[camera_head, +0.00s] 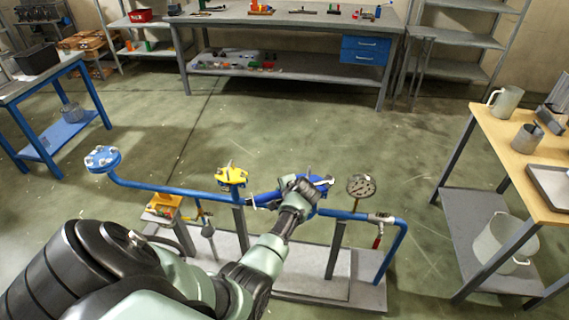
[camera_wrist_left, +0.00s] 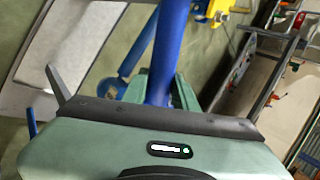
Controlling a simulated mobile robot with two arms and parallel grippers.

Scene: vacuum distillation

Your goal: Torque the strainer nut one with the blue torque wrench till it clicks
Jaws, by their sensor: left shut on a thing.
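My left gripper (camera_head: 303,187) is over the middle of the blue pipe run, just left of the pressure gauge. In the left wrist view a thick blue bar (camera_wrist_left: 166,50) runs up from the green gripper body. It looks like the blue torque wrench, held in the shut jaws; its ends are hidden. A blue flanged part (camera_head: 321,183), which looks like the strainer, shows partly behind the gripper. Its nuts are hidden or too small to tell apart, and I cannot tell whether the wrench touches one. My right gripper is out of view.
A yellow valve (camera_head: 232,176) stands left of the gripper and a pressure gauge (camera_head: 361,186) right of it. A blue flange (camera_head: 102,158) ends the pipe (camera_head: 165,189) at left. A wooden-topped table (camera_head: 530,178) stands at right. The floor behind the rig is clear.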

